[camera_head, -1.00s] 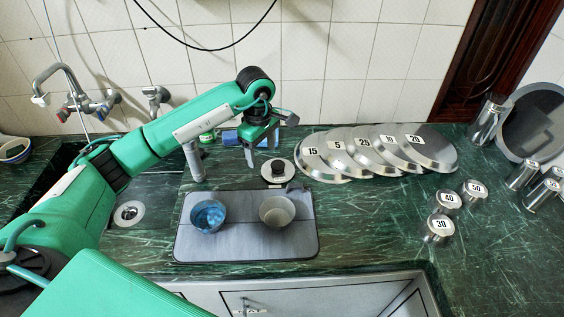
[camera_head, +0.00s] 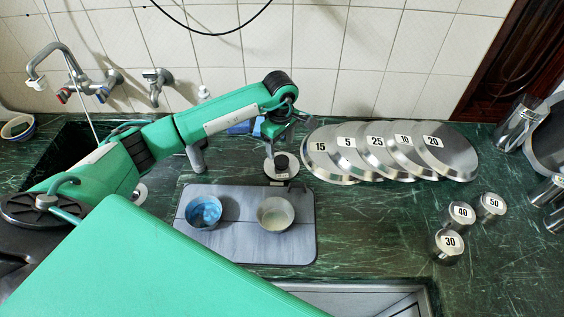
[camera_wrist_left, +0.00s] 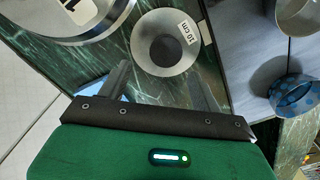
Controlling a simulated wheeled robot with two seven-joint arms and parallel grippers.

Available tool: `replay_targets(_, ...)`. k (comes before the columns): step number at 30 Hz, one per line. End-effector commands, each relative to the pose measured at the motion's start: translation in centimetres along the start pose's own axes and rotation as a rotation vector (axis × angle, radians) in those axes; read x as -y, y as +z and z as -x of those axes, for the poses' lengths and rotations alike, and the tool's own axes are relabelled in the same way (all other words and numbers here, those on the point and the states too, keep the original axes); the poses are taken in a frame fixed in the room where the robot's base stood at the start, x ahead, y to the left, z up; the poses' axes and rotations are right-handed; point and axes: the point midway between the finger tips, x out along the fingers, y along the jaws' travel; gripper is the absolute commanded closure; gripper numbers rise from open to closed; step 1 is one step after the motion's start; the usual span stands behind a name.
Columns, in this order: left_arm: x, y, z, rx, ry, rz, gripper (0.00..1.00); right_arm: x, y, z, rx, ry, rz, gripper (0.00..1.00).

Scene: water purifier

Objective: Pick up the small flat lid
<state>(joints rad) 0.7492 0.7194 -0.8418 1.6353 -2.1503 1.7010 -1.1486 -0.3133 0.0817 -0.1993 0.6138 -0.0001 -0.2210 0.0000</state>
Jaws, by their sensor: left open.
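The small flat lid (camera_head: 269,170) is a pale disc with a dark round knob. It lies on the green counter just behind the grey mat, partly hidden by my left gripper in the head view. In the left wrist view the lid (camera_wrist_left: 143,52) lies just beyond the fingertips, and a "10 cm" label stands beside its knob. My left gripper (camera_head: 288,138) hangs above and behind the lid. In the left wrist view the gripper (camera_wrist_left: 160,78) has its two fingers spread apart, with nothing between them. My right gripper is not in view.
Overlapping numbered steel lids (camera_head: 330,172) lie right of the small lid. The grey mat (camera_head: 240,245) holds a blue-patterned bowl (camera_head: 204,212) and a pale cup (camera_head: 275,214). Small numbered canisters (camera_head: 447,246) stand at right. The sink and taps are at left.

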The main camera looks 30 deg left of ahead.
Motion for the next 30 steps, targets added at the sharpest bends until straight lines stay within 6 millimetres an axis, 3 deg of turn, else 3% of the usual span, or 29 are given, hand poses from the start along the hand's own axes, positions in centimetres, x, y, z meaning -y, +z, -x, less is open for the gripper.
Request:
replay_targets(9,0.6,0.8,-2.4,0.002,-0.004,-0.001,0.35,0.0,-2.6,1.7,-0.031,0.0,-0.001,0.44)
replay_targets(16,0.7,1.1,-5.3,0.002,-0.001,0.0,0.35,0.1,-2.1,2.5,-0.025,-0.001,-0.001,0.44)
replay_targets(24,0.6,1.0,-5.7,0.0,0.001,-0.001,0.35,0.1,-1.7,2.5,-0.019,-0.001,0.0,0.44)
replay_targets(30,0.6,1.0,-5.7,0.0,0.001,-0.001,0.72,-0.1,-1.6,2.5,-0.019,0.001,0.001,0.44)
